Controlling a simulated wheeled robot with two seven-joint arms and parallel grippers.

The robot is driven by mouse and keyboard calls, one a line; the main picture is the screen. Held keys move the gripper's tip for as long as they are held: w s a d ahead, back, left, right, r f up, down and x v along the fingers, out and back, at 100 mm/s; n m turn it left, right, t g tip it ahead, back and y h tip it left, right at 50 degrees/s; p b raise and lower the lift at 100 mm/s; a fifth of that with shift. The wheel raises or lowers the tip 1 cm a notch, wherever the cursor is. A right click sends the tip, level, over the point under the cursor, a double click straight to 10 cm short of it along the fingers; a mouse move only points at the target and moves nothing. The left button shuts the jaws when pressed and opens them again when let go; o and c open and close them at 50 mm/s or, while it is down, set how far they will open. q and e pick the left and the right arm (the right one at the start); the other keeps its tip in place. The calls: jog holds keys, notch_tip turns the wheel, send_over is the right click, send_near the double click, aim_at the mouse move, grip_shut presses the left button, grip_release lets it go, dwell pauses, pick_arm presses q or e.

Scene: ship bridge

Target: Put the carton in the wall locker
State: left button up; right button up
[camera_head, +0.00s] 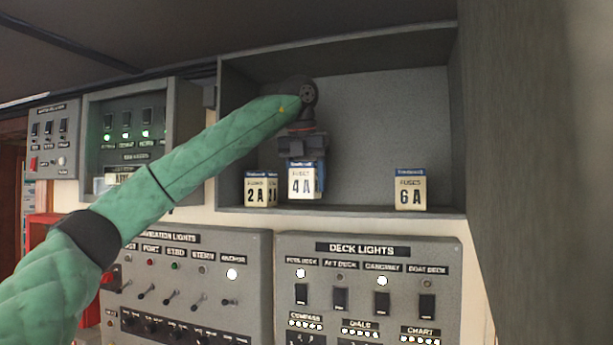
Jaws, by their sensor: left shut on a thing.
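My left arm reaches in from the lower left to the open grey wall locker (340,60). My left gripper (303,160) points down inside the locker opening and is shut on a white and blue carton marked FUSES 4A (301,182). The carton is upright, close to the locker floor; I cannot tell whether it touches it. To its left stands a FUSES 2A carton (256,190), with another carton partly hidden behind it. A FUSES 6A carton (410,188) stands at the right. My right gripper is not in view.
The locker's open door (520,150) stands along the right side. Below are a navigation lights panel (190,260) and a deck lights panel (370,250) with switches. A switch box (125,125) is at the left. The locker floor between 4A and 6A is free.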

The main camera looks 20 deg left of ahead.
pick_arm(q)
jog(key=shift+d, duration=0.1)
jog(key=shift+f+b, duration=0.3)
jog(key=shift+f, duration=0.05)
jog(key=shift+f, duration=0.25)
jog(key=o, duration=1.3)
jog(key=shift+r, duration=0.1)
